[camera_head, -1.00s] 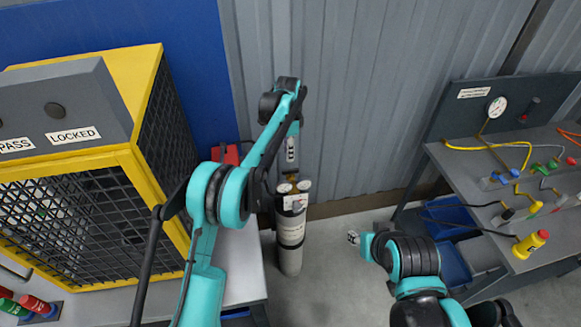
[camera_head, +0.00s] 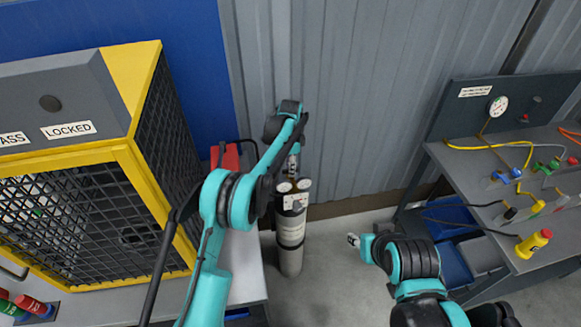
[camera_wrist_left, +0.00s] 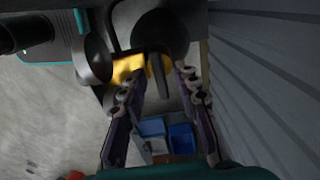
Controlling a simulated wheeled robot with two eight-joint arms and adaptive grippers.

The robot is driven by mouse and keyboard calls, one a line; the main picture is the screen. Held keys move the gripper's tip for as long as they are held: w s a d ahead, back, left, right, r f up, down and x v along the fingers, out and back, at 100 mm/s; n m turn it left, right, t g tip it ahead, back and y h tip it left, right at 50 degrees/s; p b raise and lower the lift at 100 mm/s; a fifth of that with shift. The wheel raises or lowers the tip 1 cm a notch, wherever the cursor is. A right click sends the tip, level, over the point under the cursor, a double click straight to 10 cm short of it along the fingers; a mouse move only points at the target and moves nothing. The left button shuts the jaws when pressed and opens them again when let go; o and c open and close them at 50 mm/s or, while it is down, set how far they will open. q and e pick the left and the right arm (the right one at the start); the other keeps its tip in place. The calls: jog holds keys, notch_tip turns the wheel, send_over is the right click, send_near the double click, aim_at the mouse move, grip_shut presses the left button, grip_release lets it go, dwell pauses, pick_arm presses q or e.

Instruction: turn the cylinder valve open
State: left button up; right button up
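The grey-white cylinder (camera_head: 291,228) stands upright on the floor by the corrugated wall, with two round gauges (camera_head: 303,184) at its top. My left gripper (camera_head: 291,172) points down just above and behind the gauges and hides most of the valve. In the left wrist view my left gripper (camera_wrist_left: 160,82) is open, its two dark fingers apart. Brass-yellow valve parts (camera_wrist_left: 128,68) and a dark round part (camera_wrist_left: 160,35) show at and beyond the fingertips; contact cannot be told. My right gripper (camera_head: 352,239) is low, right of the cylinder; its finger state is unclear.
A yellow-framed mesh cage (camera_head: 130,150) with a LOCKED label stands at left, and a red object (camera_head: 225,157) lies near the cylinder. A workbench (camera_head: 480,190) with a gauge panel and hoses is at right, blue bins (camera_head: 452,262) beneath. Floor is clear between.

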pick_arm(q)
grip_shut()
jog(key=shift+n, duration=0.4)
jog(key=n, duration=0.3)
jog(key=shift+n, duration=0.4)
jog(key=n, duration=0.4)
jog(key=shift+n, duration=0.3)
jog(key=n, duration=0.8)
jog(key=shift+n, duration=0.3)
